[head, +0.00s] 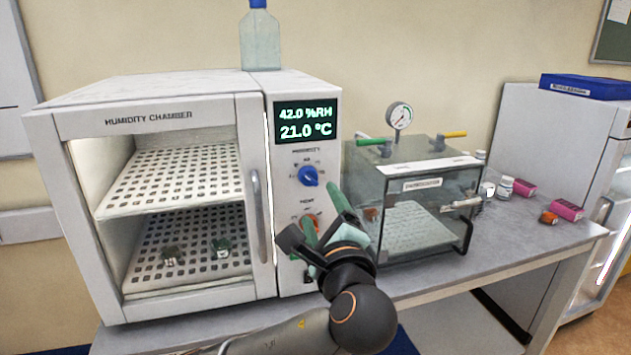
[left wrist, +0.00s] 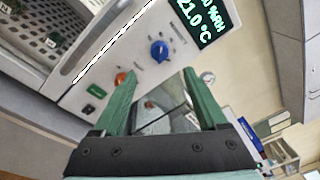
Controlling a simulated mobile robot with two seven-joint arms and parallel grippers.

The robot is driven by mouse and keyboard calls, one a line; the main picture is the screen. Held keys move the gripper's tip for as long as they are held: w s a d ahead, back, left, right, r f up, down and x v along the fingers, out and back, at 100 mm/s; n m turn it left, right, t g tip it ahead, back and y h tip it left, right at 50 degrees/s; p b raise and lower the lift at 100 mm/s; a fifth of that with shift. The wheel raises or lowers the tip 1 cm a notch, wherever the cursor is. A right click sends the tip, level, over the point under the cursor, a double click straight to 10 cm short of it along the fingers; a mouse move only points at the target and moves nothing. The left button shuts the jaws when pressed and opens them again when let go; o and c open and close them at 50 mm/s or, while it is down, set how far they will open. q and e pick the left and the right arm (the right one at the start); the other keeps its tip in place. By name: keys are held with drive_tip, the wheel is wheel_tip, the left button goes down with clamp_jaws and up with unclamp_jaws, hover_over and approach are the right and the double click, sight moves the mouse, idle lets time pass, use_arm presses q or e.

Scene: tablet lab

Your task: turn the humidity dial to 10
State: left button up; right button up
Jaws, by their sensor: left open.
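The humidity chamber (head: 165,95) stands on the bench at the left. Its display (head: 307,122) reads 42.0 %RH and 21.0 °C. The blue humidity dial (head: 308,176) is below the display; it also shows in the left wrist view (left wrist: 159,51). Its exact setting is too small to read. An orange dial (left wrist: 124,78) sits lower on the panel, partly hidden by my gripper in the head view. My left gripper (head: 323,208) has green fingers spread apart and empty, in front of the panel, below and right of the blue dial, not touching it. The left wrist view shows its open fingers (left wrist: 162,90).
A glass desiccator (head: 425,200) with a gauge (head: 399,116) stands close to the right of the chamber. A bottle (head: 260,42) stands on the chamber. The chamber door has a vertical handle (head: 258,215) left of the panel. Small bottles and pink boxes (head: 567,209) lie farther right.

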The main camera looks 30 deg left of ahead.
sight(310, 181)
use_arm(q)
drive_tip(key=p+x, duration=0.1)
drive_tip(key=x, duration=0.9)
drive_tip(key=shift+w+a, duration=0.25)
drive_tip(key=shift+a, duration=0.05)
clamp_jaws()
